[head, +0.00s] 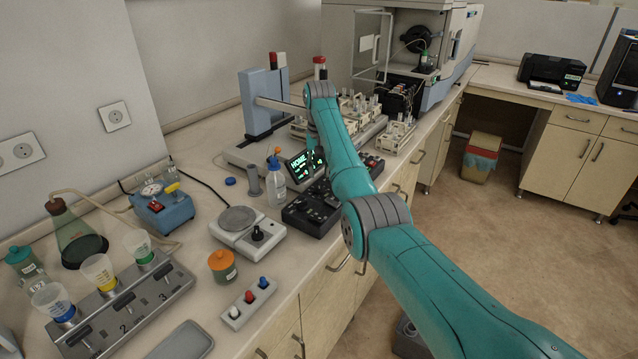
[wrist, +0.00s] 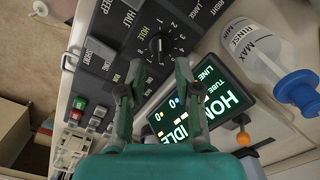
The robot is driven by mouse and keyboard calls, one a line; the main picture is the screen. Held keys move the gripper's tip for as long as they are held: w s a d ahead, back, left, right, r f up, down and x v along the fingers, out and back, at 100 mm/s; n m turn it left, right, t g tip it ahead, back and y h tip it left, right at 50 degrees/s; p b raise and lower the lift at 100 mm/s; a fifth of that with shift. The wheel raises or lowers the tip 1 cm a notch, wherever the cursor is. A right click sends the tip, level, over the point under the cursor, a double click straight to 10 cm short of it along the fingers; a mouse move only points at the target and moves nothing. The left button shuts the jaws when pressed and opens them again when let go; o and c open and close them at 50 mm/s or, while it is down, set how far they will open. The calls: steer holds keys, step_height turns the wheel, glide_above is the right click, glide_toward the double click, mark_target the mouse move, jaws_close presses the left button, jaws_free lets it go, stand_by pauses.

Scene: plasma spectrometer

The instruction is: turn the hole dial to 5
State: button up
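The hole dial (wrist: 159,45) is a small black round knob beside the word HOLE on a dark control panel (wrist: 95,62), with numbers printed around it. I cannot read surely which number it points to. My gripper (wrist: 157,74) is open and empty in the wrist view. Its two green fingertips are apart, just below the dial in the picture, and the dial shows in line with the gap. I see no contact. In the head view the panel (head: 308,213) stands on the bench, partly behind my arm, which hides the dial and most of my gripper.
A lit screen (wrist: 190,113) sits beside the dial, close to the right finger. A wash bottle (wrist: 262,55) with a blue cap stands beyond it. Red and green buttons (wrist: 78,108) are on the left. In the head view a round-plate device (head: 240,228) stands left of the panel.

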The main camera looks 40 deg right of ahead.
mark_target(319, 185)
steer(key=shift+f, duration=2.45)
jaws_close()
